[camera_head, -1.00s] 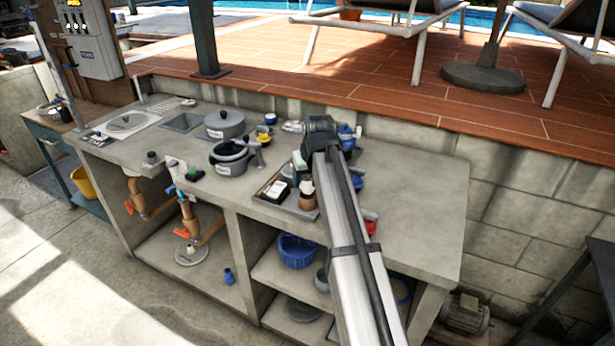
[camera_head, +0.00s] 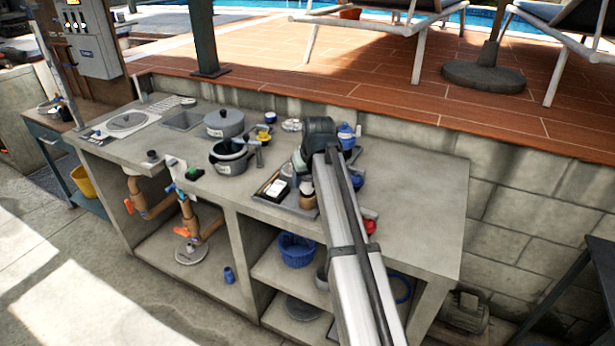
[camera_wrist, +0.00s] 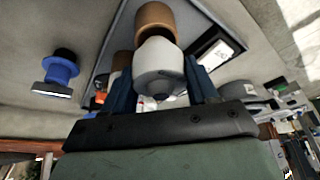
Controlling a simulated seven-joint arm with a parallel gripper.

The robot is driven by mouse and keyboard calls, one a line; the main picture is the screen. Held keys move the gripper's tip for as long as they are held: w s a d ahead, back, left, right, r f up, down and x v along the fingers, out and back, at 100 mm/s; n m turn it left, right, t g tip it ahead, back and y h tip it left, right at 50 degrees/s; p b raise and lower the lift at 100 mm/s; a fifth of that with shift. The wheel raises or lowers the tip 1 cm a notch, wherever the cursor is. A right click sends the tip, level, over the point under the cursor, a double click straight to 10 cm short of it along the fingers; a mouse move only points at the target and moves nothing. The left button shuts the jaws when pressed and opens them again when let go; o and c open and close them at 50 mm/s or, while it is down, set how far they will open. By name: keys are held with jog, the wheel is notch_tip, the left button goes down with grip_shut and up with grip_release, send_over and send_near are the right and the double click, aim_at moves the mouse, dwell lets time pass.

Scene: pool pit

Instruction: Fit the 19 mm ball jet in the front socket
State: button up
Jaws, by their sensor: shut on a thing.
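In the wrist view my gripper (camera_wrist: 160,74) is shut on a white rounded jet piece (camera_wrist: 158,62), which sits between its two dark blue fingers. I cannot read a size on it. A tan-brown cylinder (camera_wrist: 157,18) shows just beyond the held piece, and another brown piece (camera_wrist: 120,60) is partly hidden by the left finger. In the head view my wrist and forearm hide most of the gripper and the held piece, over the grey tray (camera_head: 262,197) on the counter. Two fittings stand at the counter's front left, above brown pipes (camera_head: 187,210); I cannot tell which is the front socket.
A labelled grey pot (camera_head: 228,158) and a lidded grey pot (camera_head: 224,122) stand left of the tray. A blue container (camera_head: 345,134) is behind my wrist. The counter's right part (camera_head: 420,190) is clear. A blue basket (camera_head: 297,250) sits on the shelf below.

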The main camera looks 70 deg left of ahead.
jog(key=shift+f, duration=1.1)
jog(key=shift+f, duration=0.15)
dwell(0.5)
jog(key=o, duration=1.1)
jog(key=shift+o, duration=0.4)
jog(key=shift+o, duration=0.5)
jog(key=shift+r, duration=0.2)
jog(key=shift+r, duration=2.3)
